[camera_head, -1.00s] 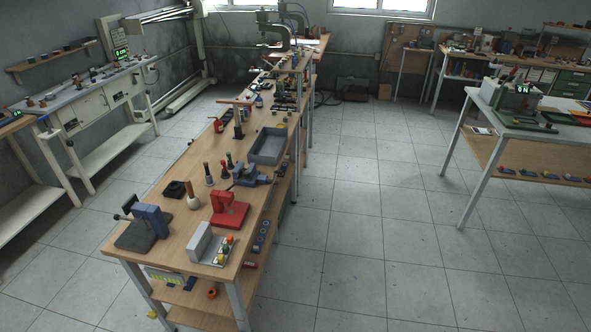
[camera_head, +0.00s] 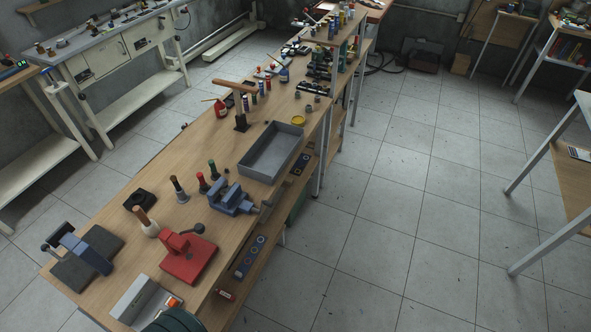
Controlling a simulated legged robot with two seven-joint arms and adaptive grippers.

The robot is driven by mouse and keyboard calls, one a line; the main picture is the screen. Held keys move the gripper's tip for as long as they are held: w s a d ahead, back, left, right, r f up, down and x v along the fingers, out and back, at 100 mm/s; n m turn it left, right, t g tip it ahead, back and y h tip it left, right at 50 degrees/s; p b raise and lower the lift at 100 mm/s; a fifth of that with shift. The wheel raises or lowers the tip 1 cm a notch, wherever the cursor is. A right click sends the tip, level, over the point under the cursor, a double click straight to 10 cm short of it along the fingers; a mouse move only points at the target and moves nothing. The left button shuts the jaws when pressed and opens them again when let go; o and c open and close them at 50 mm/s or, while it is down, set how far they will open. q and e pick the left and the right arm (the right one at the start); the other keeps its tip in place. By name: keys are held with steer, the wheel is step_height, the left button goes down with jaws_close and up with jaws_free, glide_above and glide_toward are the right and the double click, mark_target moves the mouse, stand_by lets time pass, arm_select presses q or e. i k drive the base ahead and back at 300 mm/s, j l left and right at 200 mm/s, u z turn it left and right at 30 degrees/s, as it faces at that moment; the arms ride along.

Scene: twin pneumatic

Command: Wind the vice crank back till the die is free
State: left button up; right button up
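A blue bench vice (camera_head: 226,197) stands near the right edge of the long wooden workbench (camera_head: 150,183), left of the grey tray. A dark crank or handle (camera_head: 266,206) sticks out from its right side over the bench edge. I cannot make out a die between its jaws at this size. A second blue clamp-like device (camera_head: 84,252) stands on a dark plate at the near left of the bench, with a dark knob or handle on its left. Neither of my grippers can be made out.
A red press-like tool (camera_head: 188,258) and a grey block (camera_head: 140,304) stand nearer me. A grey open tray (camera_head: 271,151) lies beyond the vice. Several handled tools (camera_head: 201,182) stand left of it. The tiled floor (camera_head: 370,230) right of the bench is clear.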

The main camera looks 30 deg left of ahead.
mark_target(270, 204)
steer(key=i+u, duration=0.1)
steer(key=i, duration=0.9)
steer(key=i+l, duration=0.2)
steer(key=i, duration=0.8)
steer(key=u, duration=0.45)
steer(key=i+u, duration=0.1)
steer(key=u, duration=0.75)
steer(key=l+u, duration=0.1)
steer(key=u, duration=0.3)
steer(key=i+u, duration=0.1)
steer(key=u, duration=0.35)
